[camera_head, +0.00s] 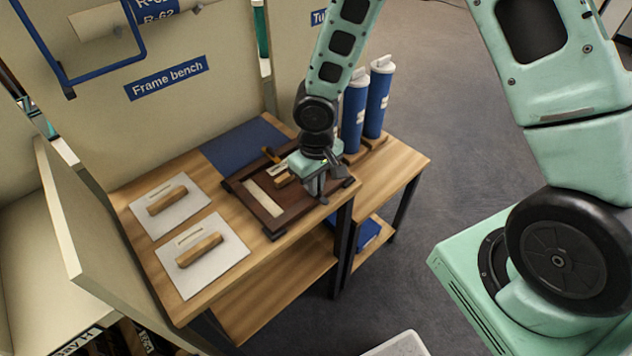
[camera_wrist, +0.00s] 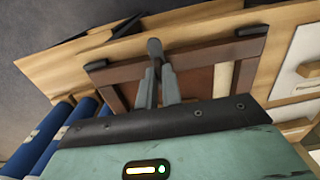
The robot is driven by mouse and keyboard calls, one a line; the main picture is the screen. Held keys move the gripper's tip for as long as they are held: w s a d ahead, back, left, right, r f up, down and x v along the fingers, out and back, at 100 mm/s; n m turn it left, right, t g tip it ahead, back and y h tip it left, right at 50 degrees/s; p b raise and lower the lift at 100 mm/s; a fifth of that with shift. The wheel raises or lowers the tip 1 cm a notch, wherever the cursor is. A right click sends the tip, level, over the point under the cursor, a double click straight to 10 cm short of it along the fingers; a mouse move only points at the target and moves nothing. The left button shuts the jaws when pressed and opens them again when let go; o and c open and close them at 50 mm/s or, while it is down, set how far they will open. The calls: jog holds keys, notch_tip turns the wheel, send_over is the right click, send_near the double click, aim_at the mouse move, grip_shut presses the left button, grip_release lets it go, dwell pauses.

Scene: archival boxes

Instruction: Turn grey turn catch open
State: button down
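A dark brown wooden frame (camera_head: 272,222) lies on the wooden bench, with a pale strip inside it. It also shows in the wrist view (camera_wrist: 200,60). A grey piece with a rounded end (camera_wrist: 154,46), which looks like the turn catch, sits at the middle of the frame's edge in the wrist view. My gripper (camera_wrist: 160,72) has its two fingertips right at this piece, with a narrow gap between the fingers. I cannot tell whether they press on it. In the head view my gripper (camera_head: 319,188) is over the frame's right side and hides the catch there.
Two blue cylinders (camera_head: 378,98) stand behind my gripper. Two white boards with wooden handles (camera_head: 215,268) lie on the left of the bench. A blue mat (camera_head: 240,143) lies at the back. Open floor is at the right.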

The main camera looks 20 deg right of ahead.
jog(key=shift+n, duration=0.3)
jog(key=n+p, duration=0.1)
jog(key=n, duration=0.3)
jog(key=shift+r, duration=0.1)
jog(key=n+p, duration=0.1)
jog(key=n, duration=0.4)
jog(key=shift+n, duration=0.4)
jog(key=n+p, duration=0.1)
jog(key=n, duration=0.2)
jog(key=shift+w+n+p, duration=0.1)
jog(key=shift+n+p, duration=0.25)
jog(key=shift+n, duration=0.05)
jog(key=shift+n+p, duration=0.55)
jog(key=shift+n, duration=1.25)
jog(key=c, duration=1.6)
grip_release()
jog(key=shift+o, duration=0.2)
